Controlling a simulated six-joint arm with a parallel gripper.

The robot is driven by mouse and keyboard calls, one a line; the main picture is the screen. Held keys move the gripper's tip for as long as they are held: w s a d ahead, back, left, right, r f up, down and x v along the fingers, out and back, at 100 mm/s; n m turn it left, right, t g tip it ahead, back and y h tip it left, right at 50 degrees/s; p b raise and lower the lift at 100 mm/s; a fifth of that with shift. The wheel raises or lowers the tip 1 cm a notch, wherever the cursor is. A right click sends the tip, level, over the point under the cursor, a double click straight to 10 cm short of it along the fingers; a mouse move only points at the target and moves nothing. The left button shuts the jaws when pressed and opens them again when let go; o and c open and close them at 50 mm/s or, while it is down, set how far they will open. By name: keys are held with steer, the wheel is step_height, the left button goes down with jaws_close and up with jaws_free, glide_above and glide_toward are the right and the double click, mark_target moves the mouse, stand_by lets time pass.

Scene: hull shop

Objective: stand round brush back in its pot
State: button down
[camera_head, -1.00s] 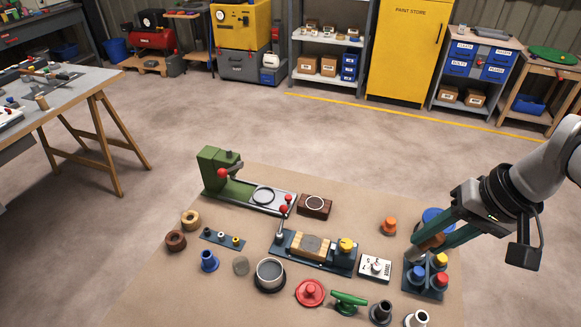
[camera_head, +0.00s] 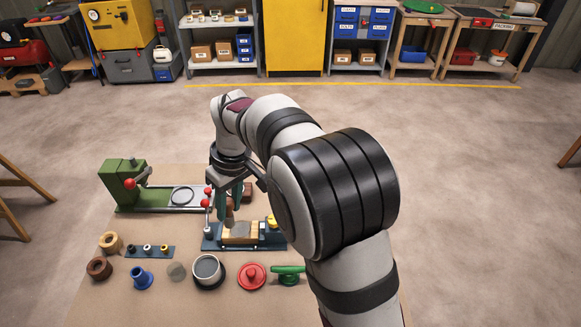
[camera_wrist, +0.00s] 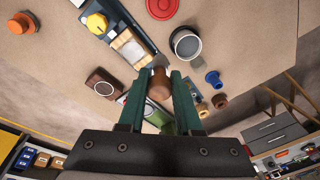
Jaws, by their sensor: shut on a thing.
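My gripper (camera_head: 232,200) is above the table, just behind the clamp fixture with the wooden block (camera_head: 240,236). In the wrist view its green fingers (camera_wrist: 159,88) are shut on a brown wooden round piece, which I take for the round brush (camera_wrist: 159,82). A dark round pot with a pale rim (camera_head: 207,270) stands on the table to the front left of the gripper. It also shows in the wrist view (camera_wrist: 187,44), apart from the held piece. I cannot tell for sure whether it is the brush's pot.
A green press (camera_head: 125,187) stands at the back left. A red lidded thing (camera_head: 252,276), a green cleat (camera_head: 288,271), a blue flanged part (camera_head: 141,278) and brown rings (camera_head: 99,267) lie along the front. My arm hides the table's right side.

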steer(key=s+a+f+n, duration=0.3)
steer(key=a+f, duration=0.1)
steer(key=a, duration=0.4)
steer(key=s+a+f+n, duration=0.2)
steer(key=a+f+n, duration=0.1)
steer(key=a, duration=0.4)
steer(key=shift+h, duration=0.3)
steer(key=shift+s+a+f, duration=0.1)
steer(key=shift+f, duration=2.95)
steer(key=shift+f, duration=0.65)
steer(key=c, duration=0.9)
jaws_free()
steer(key=shift+s+d+r, duration=0.1)
steer(key=shift+d+r, duration=0.15)
steer(key=shift+r, duration=1.6)
steer(key=shift+d+r, duration=0.25)
steer(key=shift+r, duration=1.55)
steer(key=shift+s+d+r, duration=0.1)
steer(key=shift+d+r, duration=0.15)
steer(key=shift+r, duration=1.6)
